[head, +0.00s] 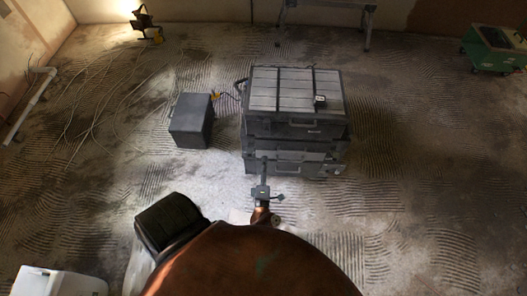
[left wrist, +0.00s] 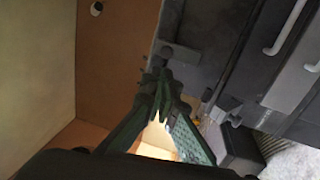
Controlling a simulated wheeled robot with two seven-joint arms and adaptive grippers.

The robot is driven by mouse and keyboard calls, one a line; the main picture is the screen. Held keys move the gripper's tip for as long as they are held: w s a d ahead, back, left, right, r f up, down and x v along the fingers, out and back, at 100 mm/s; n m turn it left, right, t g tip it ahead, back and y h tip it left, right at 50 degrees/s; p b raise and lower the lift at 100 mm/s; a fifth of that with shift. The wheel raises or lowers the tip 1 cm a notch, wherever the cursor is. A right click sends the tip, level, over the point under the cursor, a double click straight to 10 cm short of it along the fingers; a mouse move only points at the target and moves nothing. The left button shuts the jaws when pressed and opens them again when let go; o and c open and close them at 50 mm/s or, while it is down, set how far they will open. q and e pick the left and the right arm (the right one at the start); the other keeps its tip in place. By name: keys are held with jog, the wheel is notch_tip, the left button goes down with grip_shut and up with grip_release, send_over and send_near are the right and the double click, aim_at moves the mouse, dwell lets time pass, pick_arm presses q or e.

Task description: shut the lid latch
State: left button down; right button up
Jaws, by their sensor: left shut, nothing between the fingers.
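A stack of dark grey cases (head: 300,133) stands on the floor in the middle of the head view, its slatted grey lid (head: 277,90) on top and lying flat. A small dark fitting (head: 320,101) sits near the lid's front right edge; I cannot tell whether it is the latch. My left gripper (head: 264,172) is in front of the stack's lower left front, and its fingers are shut and empty. In the left wrist view the closed fingers (left wrist: 160,88) lie over a dark case face (left wrist: 205,45); contact is unclear. My right gripper is not in view.
A dark box (head: 191,121) stands left of the stack. A work light (head: 146,22) and loose cables are at the back left. Floor right of the stack is clear.

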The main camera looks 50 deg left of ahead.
pick_arm(q)
jog(key=shift+r+v, duration=0.2)
jog(key=shift+v, duration=1.15)
jog(key=s+d+f+m+h+p, duration=0.1)
jog(key=d+f+m+h, duration=0.4)
jog(key=f, duration=0.3)
jog(key=s+d+f+m+h, duration=0.1)
jog(key=d+f+m+h, duration=0.1)
jog(key=f+m+h, duration=0.35)
jog(key=s+d+f+m+g+h, duration=0.35)
jog(key=s+f+m, duration=0.65)
jog(key=f, duration=0.6)
jog(key=s+a+f+m+g, duration=0.1)
jog(key=s+f+m+g, duration=0.1)
jog(key=s, duration=0.8)
jog(key=s+a+f+m+g+p, duration=0.1)
jog(key=s+f+m+g, duration=0.2)
jog(key=s, duration=0.8)
jog(key=s+a+f+m+g, duration=0.1)
jog(key=s+f+g, duration=0.4)
jog(key=s, duration=0.5)
jog(key=shift+s+a+f+m+g+y+p, duration=0.15)
jog(key=shift+s+f+m+g+y+p, duration=0.2)
jog(key=shift+f+m, duration=0.4)
